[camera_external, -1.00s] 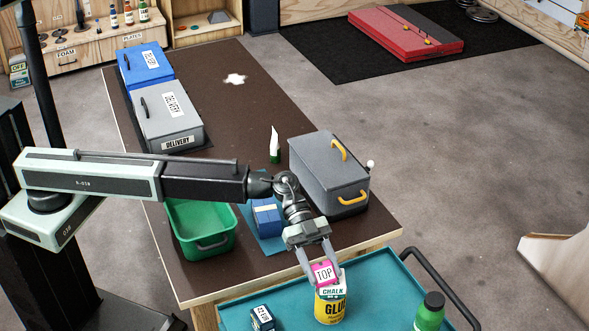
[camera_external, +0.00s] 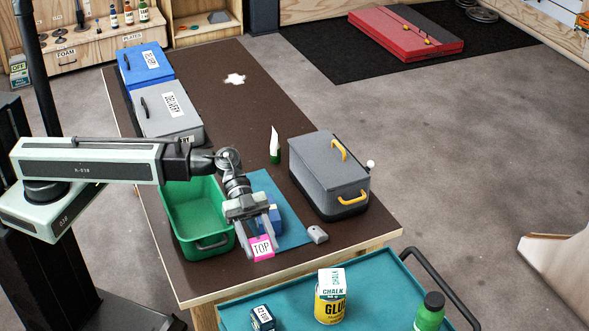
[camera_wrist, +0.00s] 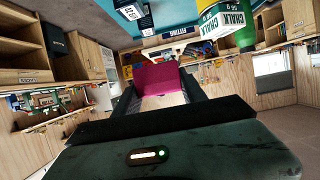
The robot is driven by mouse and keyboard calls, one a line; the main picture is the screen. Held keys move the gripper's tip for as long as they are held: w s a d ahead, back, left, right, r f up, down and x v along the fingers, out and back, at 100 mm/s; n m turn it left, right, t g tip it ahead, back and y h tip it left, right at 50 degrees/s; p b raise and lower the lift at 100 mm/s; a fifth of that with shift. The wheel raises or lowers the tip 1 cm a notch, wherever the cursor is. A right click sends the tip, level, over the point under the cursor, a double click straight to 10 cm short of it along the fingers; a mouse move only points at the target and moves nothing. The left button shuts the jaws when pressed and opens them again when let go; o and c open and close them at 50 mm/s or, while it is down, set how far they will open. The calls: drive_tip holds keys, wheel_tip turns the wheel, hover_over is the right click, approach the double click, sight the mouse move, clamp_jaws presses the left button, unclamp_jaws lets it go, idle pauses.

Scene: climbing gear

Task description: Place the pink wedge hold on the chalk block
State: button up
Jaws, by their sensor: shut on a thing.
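My gripper (camera_external: 259,246) is shut on the pink wedge hold (camera_external: 262,247), which bears a white "TOP" label. It is over the front of the table, by the near edge of the teal mat; its height above the table is hard to tell. In the wrist view the pink wedge hold (camera_wrist: 161,78) sits between my fingers. The white and green chalk block (camera_external: 331,279) stands on the yellow glue can (camera_external: 331,307) on the teal cart, right of and nearer than my gripper. Nothing lies on the chalk block. The chalk block also shows in the wrist view (camera_wrist: 222,20).
A green bin (camera_external: 196,207) is left of my gripper, and a blue block (camera_external: 273,216) is behind it. A small grey piece (camera_external: 317,234) and a grey case (camera_external: 328,175) are to the right. The teal cart (camera_external: 375,283) also holds a green bottle (camera_external: 430,312) and a dark labelled box (camera_external: 263,318).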

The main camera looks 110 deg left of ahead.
drive_tip(key=w+a, duration=0.2)
drive_tip(key=b, duration=0.1)
hover_over(332, 277)
drive_tip(key=shift+s+f, duration=0.3)
drive_tip(key=shift+f, duration=0.3)
drive_tip(key=f+b, duration=0.4)
drive_tip(key=shift+w, duration=0.3)
drive_tip(key=shift+r, duration=0.2)
drive_tip(key=shift+f, duration=0.1)
drive_tip(key=o, duration=1.5)
